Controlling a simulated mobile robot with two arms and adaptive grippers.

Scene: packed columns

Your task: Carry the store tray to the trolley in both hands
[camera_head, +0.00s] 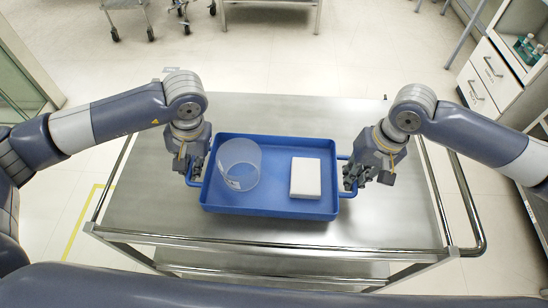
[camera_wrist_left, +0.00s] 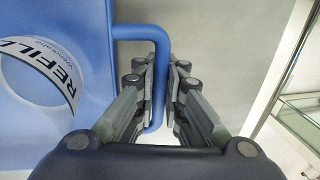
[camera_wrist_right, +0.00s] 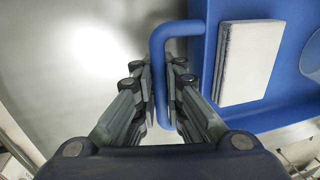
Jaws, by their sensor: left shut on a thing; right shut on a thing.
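The blue store tray (camera_head: 268,208) is over the steel top of the trolley (camera_head: 390,222); I cannot tell whether it touches the top. It carries a clear round tub (camera_head: 239,164) with a "REFILL" label on its left side and a white box (camera_head: 305,178) on its right side. My left gripper (camera_head: 194,172) is shut on the tray's left handle (camera_wrist_left: 158,85). My right gripper (camera_head: 353,176) is shut on the tray's right handle (camera_wrist_right: 158,70). The handle bars show between the fingers in both wrist views.
The trolley has a tube rail (camera_head: 467,205) at its right end and a lower shelf. Its top is bare around the tray. Behind it is open floor (camera_head: 280,65), with wheeled stands at the back. A white drawer cabinet (camera_head: 490,75) stands at the right.

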